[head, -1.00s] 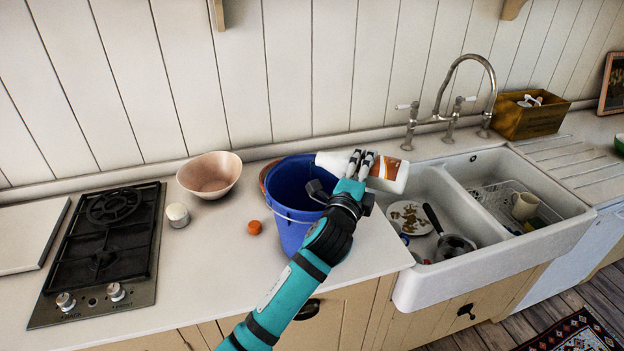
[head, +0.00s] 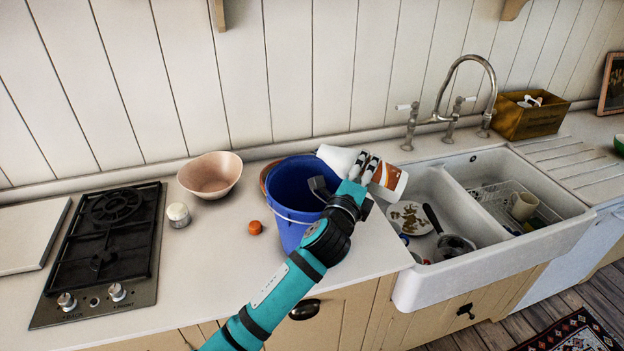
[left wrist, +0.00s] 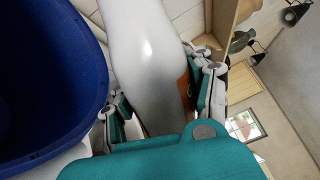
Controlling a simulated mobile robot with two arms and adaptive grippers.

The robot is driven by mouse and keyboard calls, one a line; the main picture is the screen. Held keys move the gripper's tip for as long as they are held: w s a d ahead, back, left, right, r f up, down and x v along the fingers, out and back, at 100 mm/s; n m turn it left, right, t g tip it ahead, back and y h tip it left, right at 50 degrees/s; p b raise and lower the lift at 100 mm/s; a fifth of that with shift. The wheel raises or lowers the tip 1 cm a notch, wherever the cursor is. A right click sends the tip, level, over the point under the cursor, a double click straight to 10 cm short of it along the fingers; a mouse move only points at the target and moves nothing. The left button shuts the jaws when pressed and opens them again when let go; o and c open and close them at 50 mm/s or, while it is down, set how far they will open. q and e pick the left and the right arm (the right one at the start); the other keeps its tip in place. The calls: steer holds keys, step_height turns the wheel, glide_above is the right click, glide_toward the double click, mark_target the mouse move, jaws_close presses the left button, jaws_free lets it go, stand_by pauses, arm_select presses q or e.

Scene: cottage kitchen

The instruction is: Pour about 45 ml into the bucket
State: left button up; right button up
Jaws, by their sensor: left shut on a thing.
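The blue bucket (head: 290,200) stands upright on the white counter, left of the sink. My left gripper (head: 362,170) is shut on a white bottle (head: 337,158) with an orange label, at the bucket's right side. The bottle lies well tilted, its left end higher and beside or over the bucket's far right rim. No stream shows, and I cannot see the bucket's contents. In the left wrist view the bottle (left wrist: 145,60) runs between the fingers, with the bucket (left wrist: 45,80) at the left. My right gripper is not in view.
A small orange cap-like thing (head: 255,227) and a small white jar (head: 178,214) are left of the bucket. A pinkish bowl (head: 210,176) and black gas hob (head: 105,240) stand further left. The sink (head: 440,275) with dishes is at the right.

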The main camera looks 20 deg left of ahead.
mark_target(349, 152)
arm_select(q)
steer(key=shift+d+r, duration=0.1)
steer(key=shift+d, duration=0.05)
stand_by(0.6)
steer(key=shift+m, duration=0.5)
steer(key=m+p, duration=0.1)
steer(key=a+m+p, duration=0.1)
steer(key=p, duration=0.1)
steer(key=a+m+p, duration=0.1)
steer(key=m, duration=0.1)
steer(key=shift+w+r+p, duration=0.15)
steer(key=shift+r+p, duration=0.15)
steer(key=r+m+p, duration=0.1)
steer(key=a+r+m+p, duration=0.1)
steer(key=p, duration=0.1)
steer(key=shift+r+h, duration=0.15)
steer(key=shift+h, duration=0.15)
steer(key=shift+a+r+m, duration=0.2)
steer(key=shift+r+m, duration=0.6)
steer(key=shift+r, duration=0.05)
steer(key=m, duration=0.3)
steer(key=shift+w+r, duration=0.1)
steer(key=shift+r, duration=0.25)
steer(key=shift+a+f+m, duration=0.15)
steer(key=shift+f+m, duration=0.3)
steer(key=shift+m, duration=0.45)
steer(key=shift+a+f+m+g, duration=0.1)
steer(key=shift+f+m+g, duration=0.15)
steer(key=shift+m, duration=0.95)
